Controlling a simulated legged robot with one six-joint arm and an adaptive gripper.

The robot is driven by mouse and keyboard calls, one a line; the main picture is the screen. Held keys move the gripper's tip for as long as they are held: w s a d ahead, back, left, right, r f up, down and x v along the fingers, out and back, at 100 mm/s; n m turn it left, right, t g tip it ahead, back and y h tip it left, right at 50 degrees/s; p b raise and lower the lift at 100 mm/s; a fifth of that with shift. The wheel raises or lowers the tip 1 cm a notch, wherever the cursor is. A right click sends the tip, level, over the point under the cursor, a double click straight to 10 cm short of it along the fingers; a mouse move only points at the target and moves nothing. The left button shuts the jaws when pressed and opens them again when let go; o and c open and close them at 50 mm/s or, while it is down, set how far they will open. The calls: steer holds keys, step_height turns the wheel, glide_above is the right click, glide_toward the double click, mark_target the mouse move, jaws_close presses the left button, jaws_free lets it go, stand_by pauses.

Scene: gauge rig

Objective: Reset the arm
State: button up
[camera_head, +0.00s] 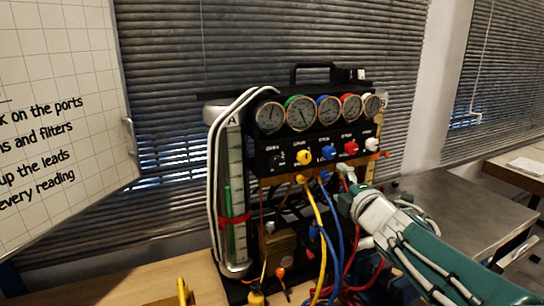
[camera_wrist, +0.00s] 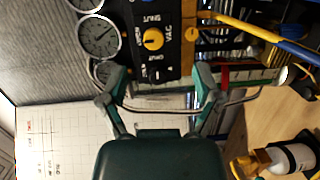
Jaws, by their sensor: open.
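My teal arm (camera_head: 430,245) enters the head view from the lower right and reaches toward the gauge rig (camera_head: 320,150). My gripper (camera_head: 345,187) is at the front of the rig, near the right-hand knobs and below the gauges. In the wrist view my gripper (camera_wrist: 161,82) has its two fingers spread apart, with nothing seen between them but background. A yellow knob (camera_wrist: 153,39) on the black panel (camera_wrist: 155,65) lies beyond the fingers in the wrist view. I cannot tell whether the fingers touch any part of the rig.
Yellow (camera_head: 318,220), blue and red hoses hang in front of the rig, close to my arm. A whiteboard (camera_head: 60,110) stands at the left. A grey table (camera_head: 450,205) is at the right. A small white bottle (camera_wrist: 292,158) shows in the wrist view.

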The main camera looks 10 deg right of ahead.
steer(key=s+a+f+m+g, duration=0.1)
steer(key=s+f+m+g, duration=0.3)
steer(key=s, duration=0.4)
steer(key=s+a+f+m+g+h, duration=0.1)
steer(key=s+a+f+m+g, duration=0.1)
steer(key=s+f+m, duration=0.3)
steer(key=s+a+f+m+g+h, duration=0.1)
steer(key=s+f+m+g, duration=0.4)
steer(key=s+m, duration=0.5)
steer(key=shift+s+a+f+g, duration=0.3)
steer(key=shift+s+a+f, duration=0.05)
steer(key=shift+s+a, duration=0.15)
